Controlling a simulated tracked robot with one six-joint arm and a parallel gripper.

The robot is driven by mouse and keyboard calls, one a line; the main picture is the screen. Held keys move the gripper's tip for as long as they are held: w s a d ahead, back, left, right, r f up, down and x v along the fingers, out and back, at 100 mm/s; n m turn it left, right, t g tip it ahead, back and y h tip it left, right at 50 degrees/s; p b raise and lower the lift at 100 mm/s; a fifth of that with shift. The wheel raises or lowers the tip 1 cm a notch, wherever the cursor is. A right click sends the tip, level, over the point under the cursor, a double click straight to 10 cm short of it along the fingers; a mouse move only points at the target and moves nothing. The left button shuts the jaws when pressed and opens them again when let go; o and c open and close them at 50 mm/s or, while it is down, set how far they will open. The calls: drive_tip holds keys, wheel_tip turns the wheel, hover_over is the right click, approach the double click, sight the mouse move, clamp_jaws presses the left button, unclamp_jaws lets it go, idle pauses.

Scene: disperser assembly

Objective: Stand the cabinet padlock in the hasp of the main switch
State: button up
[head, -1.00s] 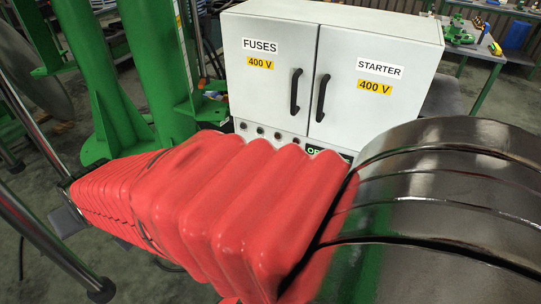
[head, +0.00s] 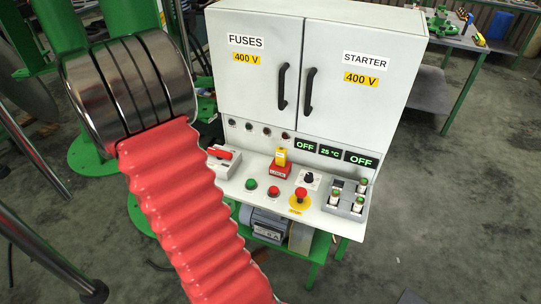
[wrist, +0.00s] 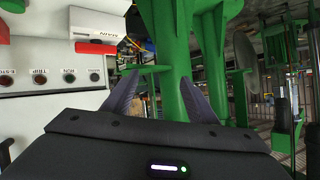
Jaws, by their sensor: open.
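The main switch (head: 222,158) is a pale box with a red handle at the left end of the console; in the wrist view its MAIN label and red handle (wrist: 97,47) show at upper left. The hasp is too small to make out. My gripper (wrist: 160,96) is open and empty, beside the switch end of the console. The head view does not show its fingers.
The white cabinet (head: 312,75) rises behind the console. Green and red buttons (head: 262,188), an emergency stop (head: 299,197) and a grey rack (head: 350,199) share the console. Green posts (wrist: 177,50) stand close beyond my fingers. Floor right of the console is clear.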

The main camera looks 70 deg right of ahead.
drive_tip(key=s+d+f+m+g+h, duration=0.2)
drive_tip(key=s+d+f, duration=0.1)
drive_tip(key=s+d, duration=0.25)
drive_tip(key=s+d+f+m+g+h, duration=0.1)
drive_tip(key=s+d+f+g+h, duration=0.1)
drive_tip(key=s+d+f, duration=0.35)
drive_tip(key=s+g+h, duration=0.1)
drive_tip(key=s, duration=0.4)
drive_tip(key=s+f+m+g+h, duration=0.1)
drive_tip(key=s+g, duration=0.1)
drive_tip(key=s, duration=0.4)
drive_tip(key=s+f+m+g+h, duration=0.1)
drive_tip(key=s, duration=0.4)
drive_tip(key=shift+s+a+g+h, duration=0.1)
drive_tip(key=shift+s+g+h, duration=0.2)
drive_tip(key=shift+s+g, duration=0.1)
approach(280, 156)
drive_tip(key=shift+d+f, duration=0.2)
drive_tip(key=shift+d, duration=1.85)
drive_tip(key=shift+s+d+r, duration=0.1)
drive_tip(key=shift+s+d, duration=0.1)
drive_tip(key=shift+d, duration=1.05)
drive_tip(key=shift+s+d+r, duration=0.1)
drive_tip(key=shift+s+d, duration=0.15)
drive_tip(key=shift+d, duration=1.05)
